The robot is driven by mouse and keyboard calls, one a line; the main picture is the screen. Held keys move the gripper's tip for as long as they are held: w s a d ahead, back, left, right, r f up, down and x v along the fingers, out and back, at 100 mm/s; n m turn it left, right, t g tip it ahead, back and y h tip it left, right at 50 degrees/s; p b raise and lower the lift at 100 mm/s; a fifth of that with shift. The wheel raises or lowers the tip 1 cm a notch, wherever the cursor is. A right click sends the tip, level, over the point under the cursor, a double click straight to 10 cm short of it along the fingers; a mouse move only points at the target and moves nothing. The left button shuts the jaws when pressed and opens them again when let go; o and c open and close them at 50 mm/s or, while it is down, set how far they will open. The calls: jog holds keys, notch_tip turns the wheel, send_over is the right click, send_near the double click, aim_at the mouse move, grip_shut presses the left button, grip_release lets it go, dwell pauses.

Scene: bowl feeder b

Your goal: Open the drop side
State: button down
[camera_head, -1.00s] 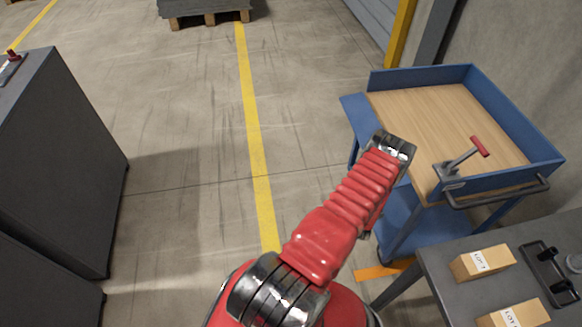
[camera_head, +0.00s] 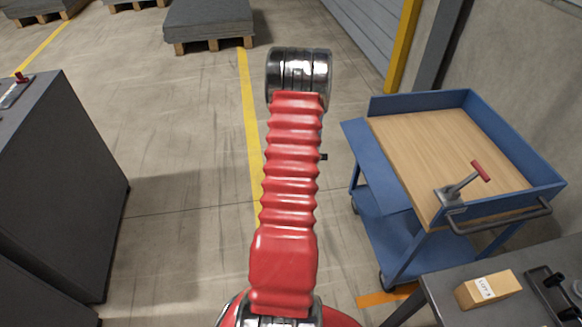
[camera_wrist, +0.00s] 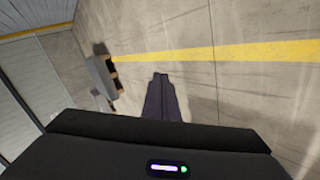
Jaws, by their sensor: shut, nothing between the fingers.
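The blue cart (camera_head: 477,213) with a wooden deck (camera_head: 450,150) stands at the right in the head view. Blue walls rise at its back and right. Along its left edge a blue panel, the drop side (camera_head: 372,160), lies folded outward, with its face up and no wall standing there. A clamp lever with a red grip (camera_head: 481,171) is at the deck's near corner, tilted up to the right. My gripper (camera_wrist: 162,78) shows in the wrist view, shut and empty above bare floor, away from the cart. The head view does not show its fingers.
A grey bench (camera_head: 440,296) with a labelled box (camera_head: 488,289) stands at the near right. Grey cabinets (camera_head: 60,170) stand at the left. A loaded pallet (camera_head: 208,22) is at the back. The floor between the cabinets and cart is clear.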

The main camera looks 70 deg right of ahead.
jog(key=w+a+r+t+y, duration=0.1)
jog(key=w+a+r+y, duration=0.1)
jog(key=w+a+r, duration=1.7)
jog(key=w+a+r+m+y, duration=0.1)
jog(key=a+r, duration=0.3)
jog(key=a, duration=0.2)
jog(key=w+a+r, duration=0.1)
jog(key=a+r, duration=0.2)
jog(key=a, duration=0.3)
jog(key=s+a+r+y, duration=0.2)
jog(key=a+r, duration=0.2)
jog(key=a, duration=0.6)
jog(key=s+a+r+y, duration=0.1)
jog(key=s+a+r, duration=0.15)
jog(key=a, duration=0.75)
jog(key=s+a+r+y, duration=0.2)
jog(key=s+a, duration=0.9)
jog(key=a, duration=0.3)
jog(key=shift+s+a+r+y, duration=0.2)
jog(key=shift+a+r+y, duration=0.1)
